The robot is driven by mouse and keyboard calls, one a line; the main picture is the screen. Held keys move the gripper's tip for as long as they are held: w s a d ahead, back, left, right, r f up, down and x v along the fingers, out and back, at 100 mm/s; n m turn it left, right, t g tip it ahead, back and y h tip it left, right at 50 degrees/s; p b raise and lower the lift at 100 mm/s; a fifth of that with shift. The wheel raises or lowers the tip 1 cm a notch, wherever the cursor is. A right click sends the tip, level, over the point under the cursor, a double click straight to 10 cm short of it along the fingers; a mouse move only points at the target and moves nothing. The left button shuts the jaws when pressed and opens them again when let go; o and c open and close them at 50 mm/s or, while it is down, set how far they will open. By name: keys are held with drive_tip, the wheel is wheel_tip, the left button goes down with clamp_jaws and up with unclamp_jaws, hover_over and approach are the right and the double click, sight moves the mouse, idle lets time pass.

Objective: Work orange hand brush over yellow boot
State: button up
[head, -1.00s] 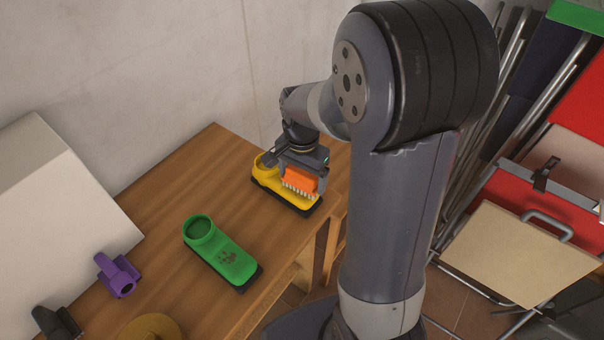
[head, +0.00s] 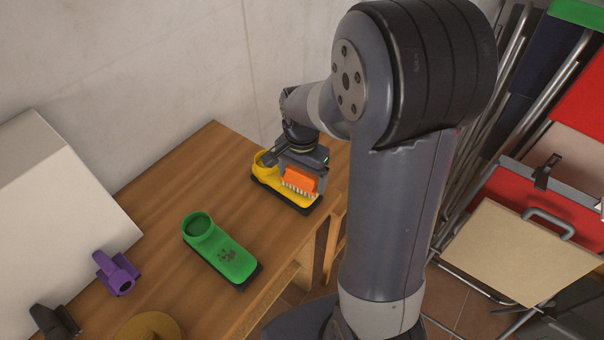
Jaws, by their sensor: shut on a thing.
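My gripper (head: 302,168) is shut on the orange hand brush (head: 300,180), bristles facing down. The brush is at the top of the yellow boot (head: 265,172), over its foot part; the bristles look to be on or just above the surface. The yellow boot lies on the wooden table near its right end, with a dark sole along its lower edge. My gripper and the brush hide part of the boot's middle, so I cannot tell whether any dirt is there.
A purple object (head: 117,273), a dark object (head: 55,322) and a tan round object (head: 150,328) are at lower left. A white box-like block (head: 60,200) stands at left. Folding chairs (head: 535,240) stand at right.

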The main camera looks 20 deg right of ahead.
drive_tip(key=shift+s+f, duration=0.1)
idle(0.3)
drive_tip(key=shift+s+d, duration=0.35)
drive_tip(key=shift+s, duration=0.1)
drive_tip(key=shift+w+a, duration=0.35)
drive_tip(key=shift+w, duration=0.2)
drive_tip(key=shift+w+a, duration=0.3)
drive_tip(key=shift+w, duration=0.2)
drive_tip(key=shift+s+d, duration=0.65)
drive_tip(key=shift+s, duration=0.35)
drive_tip(key=shift+w+a, duration=0.65)
drive_tip(key=shift+w, duration=0.3)
drive_tip(key=shift+s+d, duration=0.65)
drive_tip(key=shift+s, duration=0.35)
drive_tip(key=shift+w+a, duration=0.35)
drive_tip(key=shift+w, duration=0.2)
